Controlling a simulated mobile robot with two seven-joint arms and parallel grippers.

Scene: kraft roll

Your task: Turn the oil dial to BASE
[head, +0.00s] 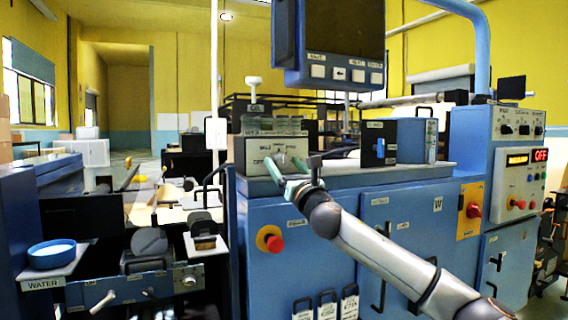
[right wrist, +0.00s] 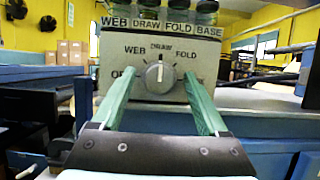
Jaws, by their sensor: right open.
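The oil dial (right wrist: 159,77) is a round grey knob on the front of a pale box (right wrist: 112,57), with its white pointer mark straight up at DRAW. WEB is to its upper left and FOLD to its upper right. OFF is partly covered by a finger, and no BASE mark shows on the dial face. The box also shows in the head view (head: 252,148). My right gripper (head: 286,170) is open in front of it, its green fingers on either side of the dial in the right wrist view (right wrist: 158,90). Contact cannot be told. My left gripper is out of view.
Oil jars (right wrist: 175,15) stand on the box above labels WEB, DRAW, FOLD and BASE. A red stop button (head: 270,239) is on the blue cabinet below. A monitor (head: 340,40) hangs above, and a black box with a blue switch (head: 379,146) stands to the right.

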